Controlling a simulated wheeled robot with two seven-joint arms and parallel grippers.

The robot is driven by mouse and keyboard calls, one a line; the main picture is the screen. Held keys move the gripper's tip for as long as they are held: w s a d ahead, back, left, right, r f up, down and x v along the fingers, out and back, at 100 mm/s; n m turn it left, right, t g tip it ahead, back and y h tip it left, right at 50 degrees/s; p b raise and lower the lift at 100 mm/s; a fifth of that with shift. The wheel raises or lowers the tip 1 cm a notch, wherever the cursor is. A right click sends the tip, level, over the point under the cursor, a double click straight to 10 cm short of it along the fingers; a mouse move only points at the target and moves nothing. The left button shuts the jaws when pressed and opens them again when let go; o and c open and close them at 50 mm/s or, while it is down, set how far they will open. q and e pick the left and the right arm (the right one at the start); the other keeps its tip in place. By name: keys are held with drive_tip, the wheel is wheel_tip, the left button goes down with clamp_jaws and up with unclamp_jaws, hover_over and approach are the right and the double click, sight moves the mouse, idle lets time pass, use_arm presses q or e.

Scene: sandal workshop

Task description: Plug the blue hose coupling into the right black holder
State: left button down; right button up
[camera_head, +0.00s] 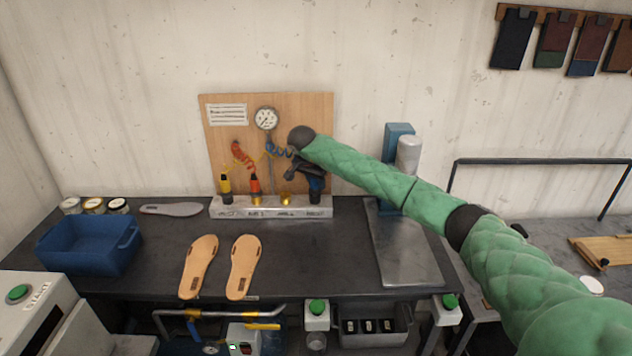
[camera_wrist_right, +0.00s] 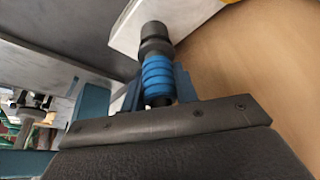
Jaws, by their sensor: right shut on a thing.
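The blue hose coupling (camera_wrist_right: 157,78) is between the fingers of my right gripper (camera_wrist_right: 160,92), which is shut on it. In the head view my right gripper (camera_head: 312,176) is at the right end of the white holder block (camera_head: 240,212). The right black holder (camera_head: 314,198) stands on that block, directly below the blue coupling (camera_head: 317,184). In the wrist view the coupling lines up with the black holder (camera_wrist_right: 154,35) and meets it. How deep it sits in the holder I cannot tell. My left gripper is not in view.
Yellow (camera_head: 225,184) and red (camera_head: 255,184) couplings stand in holders to the left. A brass holder (camera_head: 286,200) beside the black one is empty. A wooden board with a gauge (camera_head: 266,118) rises behind. A press (camera_head: 397,140) stands right; sandal soles (camera_head: 242,267) lie in front.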

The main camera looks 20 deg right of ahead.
drive_tip(key=shift+f, duration=0.45)
drive_tip(key=o, duration=1.1)
drive_tip(key=shift+r, duration=0.15)
drive_tip(key=shift+r+p, duration=1)
drive_tip(key=shift+r, duration=3.9)
